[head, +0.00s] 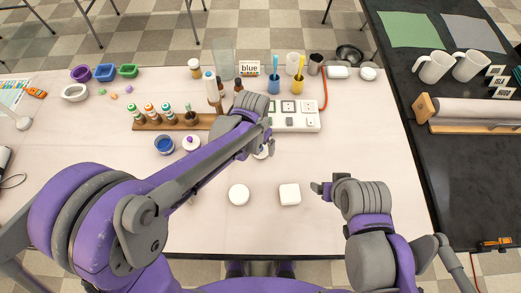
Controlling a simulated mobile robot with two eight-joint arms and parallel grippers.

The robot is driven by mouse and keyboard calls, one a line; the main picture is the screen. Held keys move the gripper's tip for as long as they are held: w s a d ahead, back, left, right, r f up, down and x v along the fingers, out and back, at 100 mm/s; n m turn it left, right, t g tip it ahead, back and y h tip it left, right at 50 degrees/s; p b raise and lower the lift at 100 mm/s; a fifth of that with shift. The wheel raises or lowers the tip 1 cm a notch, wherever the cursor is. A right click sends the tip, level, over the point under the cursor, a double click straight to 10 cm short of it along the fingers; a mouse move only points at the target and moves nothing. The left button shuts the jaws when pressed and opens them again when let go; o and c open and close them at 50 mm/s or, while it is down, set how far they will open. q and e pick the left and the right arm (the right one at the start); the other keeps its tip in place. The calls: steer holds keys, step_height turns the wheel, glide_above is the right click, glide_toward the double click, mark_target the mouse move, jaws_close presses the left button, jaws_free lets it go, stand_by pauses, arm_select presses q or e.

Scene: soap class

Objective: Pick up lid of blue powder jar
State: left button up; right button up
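A small jar with blue contents (164,145) stands on the white table, left of my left forearm. Beside it is a white round piece with a purple knob (191,142); I cannot tell whether it is a loose lid or a lidded jar. A "blue" label card (249,68) stands at the back. My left gripper (265,138) is over the middle of the table, largely hidden by its own wrist. A white round thing (262,153) shows partly below it. My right gripper (318,188) is low at the right, right of the square white piece. The finger gaps are unclear.
A wooden rack with several bottles (172,122) stands behind the jars. A white power strip (297,116) lies behind my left gripper. A round white piece (239,194) and a square white piece (290,194) lie in front. The table's right side is clear.

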mark_target(260, 148)
arm_select(q)
steer(key=f, duration=0.3)
steer(key=shift+w+d+f, duration=0.15)
steer(key=shift+w+d, duration=0.05)
steer(key=shift+w, duration=0.05)
arm_select(e)
steer(key=shift+f, duration=0.1)
arm_select(q)
steer(key=shift+c, duration=0.2)
